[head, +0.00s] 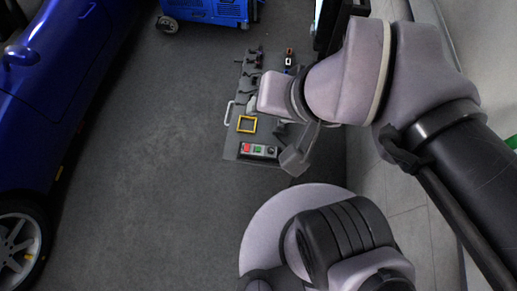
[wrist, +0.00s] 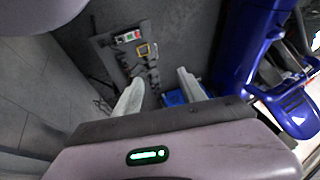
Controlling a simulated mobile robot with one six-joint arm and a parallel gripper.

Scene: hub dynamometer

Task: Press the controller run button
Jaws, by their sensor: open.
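The controller (head: 259,151) is a small dark box at the near end of a grey board. In the head view it carries a red button (head: 247,148) on the left, a green button (head: 258,150) in the middle and a dark round knob (head: 271,152) on the right. I cannot read any labels. The controller also shows in the wrist view (wrist: 128,37), at the upper left, beyond my fingertips. My gripper (wrist: 160,76) is open, with nothing between its two pale fingers, and is apart from the controller. In the head view, my arm hides much of the gripper.
The grey board (head: 232,146) also holds a yellow square frame (head: 247,124), a pale handle (head: 228,112) and several small dark parts. A blue car (head: 65,65) stands at the left and a blue wheeled machine (head: 207,10) at the back. The floor between is clear.

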